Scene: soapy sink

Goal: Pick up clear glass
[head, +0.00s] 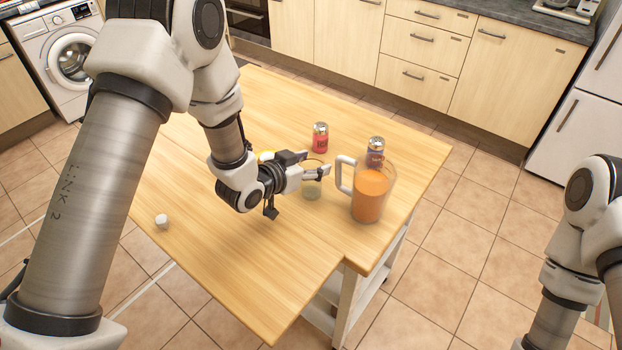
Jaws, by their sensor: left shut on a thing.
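A clear glass (313,188) stands on the wooden table, just left of an orange-filled pitcher. My left gripper (316,172) is shut on the clear glass near its upper part, with the fingers reaching in from the left. The glass looks upright; I cannot tell whether its base touches the table. My right arm shows at the right edge, but its gripper is out of view.
The glass pitcher (370,195) with its handle toward the clear glass is very close on the right. Two shakers, one red (320,138) and one dark (375,152), stand behind.

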